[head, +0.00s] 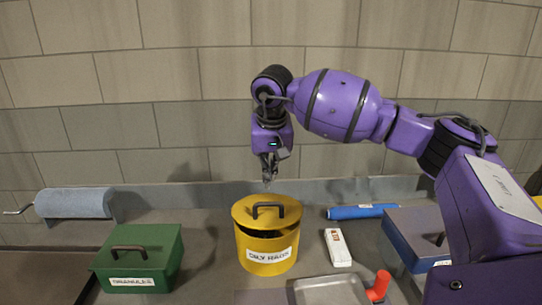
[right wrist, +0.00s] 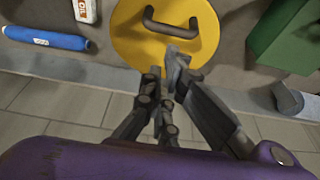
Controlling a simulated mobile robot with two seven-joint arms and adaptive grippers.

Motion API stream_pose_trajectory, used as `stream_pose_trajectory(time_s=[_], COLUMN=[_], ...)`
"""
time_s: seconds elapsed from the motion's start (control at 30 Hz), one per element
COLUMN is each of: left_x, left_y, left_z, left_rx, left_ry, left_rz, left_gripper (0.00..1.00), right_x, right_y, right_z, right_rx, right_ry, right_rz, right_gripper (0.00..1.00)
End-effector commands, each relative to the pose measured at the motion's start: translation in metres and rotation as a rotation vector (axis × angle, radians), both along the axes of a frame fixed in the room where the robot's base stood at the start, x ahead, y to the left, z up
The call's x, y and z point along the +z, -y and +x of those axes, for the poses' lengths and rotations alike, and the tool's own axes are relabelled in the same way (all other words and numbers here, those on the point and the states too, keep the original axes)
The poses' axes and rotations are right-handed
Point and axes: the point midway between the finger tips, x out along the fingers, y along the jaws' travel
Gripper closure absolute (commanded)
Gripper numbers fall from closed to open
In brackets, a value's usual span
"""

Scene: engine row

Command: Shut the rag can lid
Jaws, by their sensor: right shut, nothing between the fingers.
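The yellow rag can (head: 266,262), labelled OILY RAGS, stands upright on the bench in the middle of the head view. Its round yellow lid (head: 285,210) has a dark bar handle (head: 268,206). A dark gap shows under the lid's front edge, so the lid is partly raised and tilted. My right gripper (head: 269,181) points down at the lid's far edge, shut and empty. In the right wrist view its fingertips (right wrist: 166,66) overlap the lid (right wrist: 140,38) near its edge; whether they touch it I cannot tell. My left gripper is out of view.
A green box (head: 155,252) with a handle stands left of the can. A blue roll (head: 360,212), a white labelled pack (head: 337,248), a blue box (head: 410,232) and a tray with a red-handled thing (head: 379,286) lie right. A paper roll (head: 73,203) is far left. A block wall stands behind.

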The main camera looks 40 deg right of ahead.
Motion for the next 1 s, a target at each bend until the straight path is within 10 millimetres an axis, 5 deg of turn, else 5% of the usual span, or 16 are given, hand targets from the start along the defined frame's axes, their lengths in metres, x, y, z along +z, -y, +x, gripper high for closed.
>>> stream_pose_trajectory(time_s=[0.2,0.73,1.0], left_x=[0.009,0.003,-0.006], left_y=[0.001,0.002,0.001], left_z=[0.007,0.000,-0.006], left_rx=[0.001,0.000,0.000], left_ry=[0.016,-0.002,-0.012], left_rz=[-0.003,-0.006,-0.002], left_gripper=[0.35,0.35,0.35], right_x=[-0.027,-0.039,-0.070], right_y=[0.000,-0.001,-0.006], right_z=[0.000,0.000,-0.009], right_rx=[-0.001,-0.001,0.000], right_ry=[0.001,0.000,-0.003], right_rz=[0.000,0.000,-0.002], right_gripper=[1.00,1.00,1.00])
